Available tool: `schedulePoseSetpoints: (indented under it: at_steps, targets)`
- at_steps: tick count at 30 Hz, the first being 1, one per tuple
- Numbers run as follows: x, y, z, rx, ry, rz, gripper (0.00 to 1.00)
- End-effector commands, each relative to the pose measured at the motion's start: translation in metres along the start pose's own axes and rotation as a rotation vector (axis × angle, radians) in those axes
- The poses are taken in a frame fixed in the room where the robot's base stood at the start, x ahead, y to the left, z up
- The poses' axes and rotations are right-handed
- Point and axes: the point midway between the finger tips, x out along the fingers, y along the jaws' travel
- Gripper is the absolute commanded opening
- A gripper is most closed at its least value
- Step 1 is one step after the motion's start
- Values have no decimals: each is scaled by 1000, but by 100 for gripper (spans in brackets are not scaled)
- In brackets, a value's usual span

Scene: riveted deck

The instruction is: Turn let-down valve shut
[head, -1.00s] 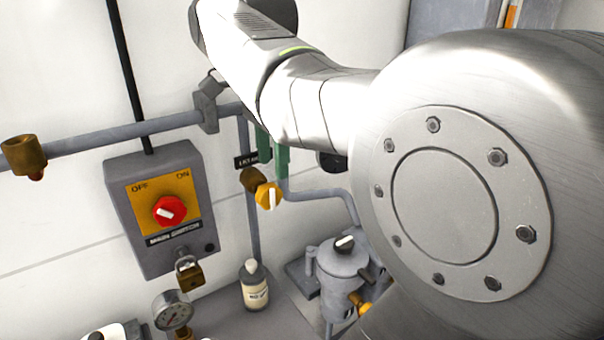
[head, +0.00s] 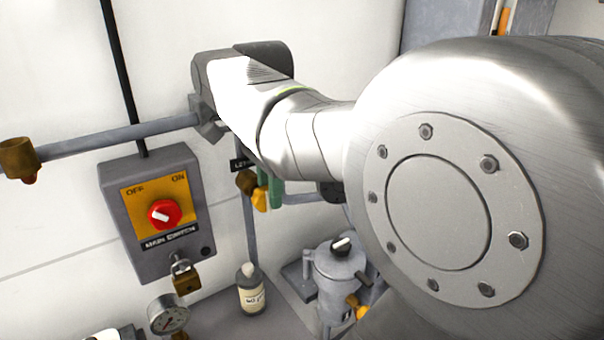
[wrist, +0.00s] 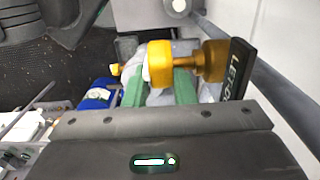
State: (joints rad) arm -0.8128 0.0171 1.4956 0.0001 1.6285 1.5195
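The let-down valve has a yellow handle (head: 259,199) on a brass body (head: 246,182), in the middle of the head view. In the wrist view the yellow handle (wrist: 160,60) with a white mark is near the top centre, joined by a stem to the round brass-yellow body (wrist: 214,60). A black label (wrist: 236,70) beside it is partly legible. My gripper (wrist: 159,80) has green fingers apart, one on each side of the handle's lower end. I see no clear grip on it. In the head view my arm hides part of the gripper (head: 270,188).
A grey main switch box (head: 152,215) with a red knob and a padlock (head: 187,279) is left of the valve. A pipe (head: 120,136) runs along the wall. Below are a bottle (head: 251,290), a gauge (head: 168,315) and a grey canister (head: 340,280).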

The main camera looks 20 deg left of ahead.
Motion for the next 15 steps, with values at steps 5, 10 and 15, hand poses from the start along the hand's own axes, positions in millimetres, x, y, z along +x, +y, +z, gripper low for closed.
schedulePoseSetpoints:
  at_steps: [5,10,15]
  targets:
    - [-1,0,0,1,-7,1,1]
    - [-2,0,-2,3,-51,2,1]
    - [-4,0,-4,6,-148,3,1]
